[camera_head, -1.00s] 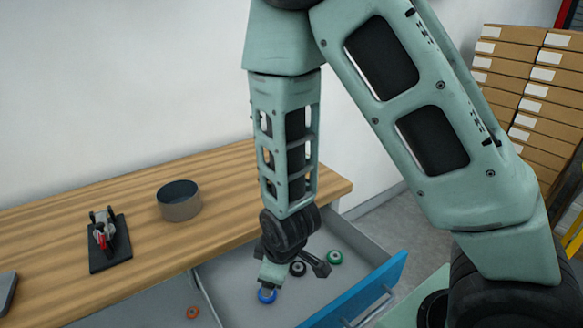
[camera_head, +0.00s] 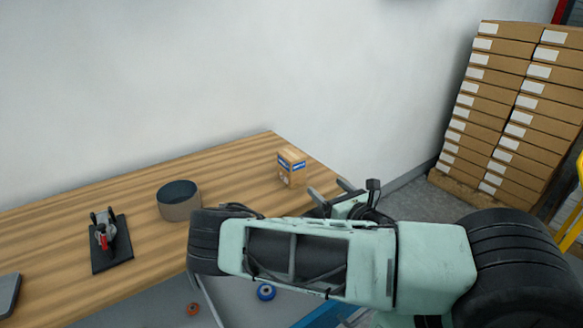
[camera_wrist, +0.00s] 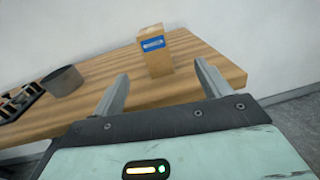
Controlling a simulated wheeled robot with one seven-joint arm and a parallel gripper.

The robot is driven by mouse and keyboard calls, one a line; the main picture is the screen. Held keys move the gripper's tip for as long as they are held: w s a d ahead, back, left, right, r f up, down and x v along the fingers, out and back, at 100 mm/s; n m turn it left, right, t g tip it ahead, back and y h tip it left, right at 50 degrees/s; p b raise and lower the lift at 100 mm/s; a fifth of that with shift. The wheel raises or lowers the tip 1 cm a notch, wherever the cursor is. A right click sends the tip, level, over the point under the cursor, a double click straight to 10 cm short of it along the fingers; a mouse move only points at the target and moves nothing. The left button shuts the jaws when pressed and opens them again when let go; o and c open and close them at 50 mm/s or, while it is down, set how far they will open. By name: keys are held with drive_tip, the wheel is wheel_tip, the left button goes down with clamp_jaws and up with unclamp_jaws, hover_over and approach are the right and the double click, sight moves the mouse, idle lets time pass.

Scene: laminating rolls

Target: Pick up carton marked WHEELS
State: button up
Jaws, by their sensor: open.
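A small brown carton (camera_head: 291,169) with a blue label stands upright near the right end of the wooden table. Its lettering is too small to read. In the wrist view the carton (camera_wrist: 154,56) stands ahead of my gripper (camera_wrist: 164,88), between the lines of its two fingers and apart from them. The fingers are spread and nothing is between them. In the head view my gripper (camera_head: 328,198) is at the table's right end, partly hidden by my arm.
The wooden table (camera_head: 95,215) also bears a round grey-brown bowl (camera_head: 180,204) and a black toggle-clamp fixture (camera_head: 109,242). Stacked cartons (camera_head: 515,110) stand at the right.

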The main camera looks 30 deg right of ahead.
drive_tip(key=n, duration=0.1)
drive_tip(key=p, duration=0.2)
approach(292, 157)
drive_tip(key=shift+y, duration=0.3)
drive_tip(key=w, duration=0.2)
drive_tip(key=w+d+f, duration=0.1)
drive_tip(key=w, duration=0.1)
drive_tip(key=w+f, duration=0.1)
drive_tip(key=w, duration=0.1)
drive_tip(key=shift+w+d+f, duration=0.1)
drive_tip(key=shift+w+d, duration=0.2)
drive_tip(key=shift+d, duration=0.05)
drive_tip(key=w+p, duration=0.1)
drive_tip(key=w, duration=0.1)
drive_tip(key=w+r+p, duration=0.1)
drive_tip(key=w, duration=0.1)
drive_tip(key=shift+w+a+r, duration=0.1)
drive_tip(key=shift+w, duration=0.5)
drive_tip(key=c, duration=1.2)
